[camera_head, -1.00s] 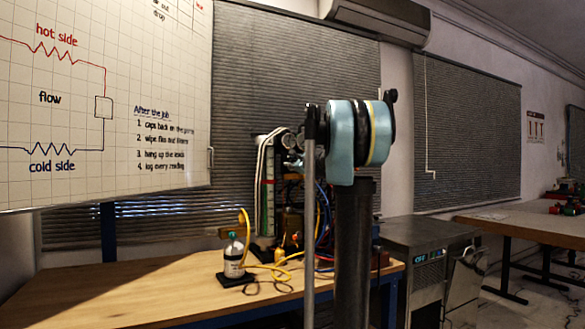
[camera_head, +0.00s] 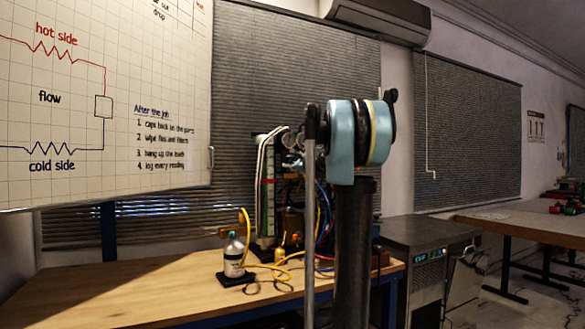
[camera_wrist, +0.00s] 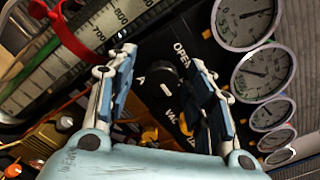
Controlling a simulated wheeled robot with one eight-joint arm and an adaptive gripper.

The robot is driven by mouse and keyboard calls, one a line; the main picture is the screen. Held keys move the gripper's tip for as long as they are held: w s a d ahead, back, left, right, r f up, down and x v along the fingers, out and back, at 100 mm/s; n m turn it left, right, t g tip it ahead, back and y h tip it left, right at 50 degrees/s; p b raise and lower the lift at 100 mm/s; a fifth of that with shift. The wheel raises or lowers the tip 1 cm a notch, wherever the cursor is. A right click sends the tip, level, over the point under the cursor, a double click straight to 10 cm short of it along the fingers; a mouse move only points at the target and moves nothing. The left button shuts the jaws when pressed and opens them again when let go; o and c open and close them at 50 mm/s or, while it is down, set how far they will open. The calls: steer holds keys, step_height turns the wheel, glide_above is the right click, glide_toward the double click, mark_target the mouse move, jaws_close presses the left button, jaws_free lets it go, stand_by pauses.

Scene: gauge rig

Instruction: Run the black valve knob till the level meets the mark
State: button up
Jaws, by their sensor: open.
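In the wrist view the black valve knob (camera_wrist: 162,84) sits on a dark panel marked "OPEN", "A" and "VAC". My gripper (camera_wrist: 165,68) is open, with one blue-padded finger on each side of the knob in the picture; I cannot tell whether either touches it. A graduated level scale (camera_wrist: 95,33) with numbers such as 700 and 800 runs across the upper left. A red curved piece (camera_wrist: 68,38) crosses the scale; I cannot tell if it is the mark. The liquid level is not clear. In the head view the scale (camera_head: 267,200) is small and my gripper is hidden.
Several round dial gauges (camera_wrist: 263,72) line the right of the wrist view, close to my right finger. Brass fittings (camera_wrist: 62,138) and orange wires lie at lower left. In the head view a bottle (camera_head: 234,256) and yellow hose stand on the wooden bench (camera_head: 130,290); its left part is clear.

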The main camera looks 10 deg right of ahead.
steer(key=v, duration=1.1)
steer(key=shift+s, duration=0.35)
steer(key=shift+s+d, duration=0.1)
steer(key=shift+d, duration=0.1)
steer(key=v, duration=0.6)
steer(key=x, duration=1.7)
steer(key=c, duration=1.1)
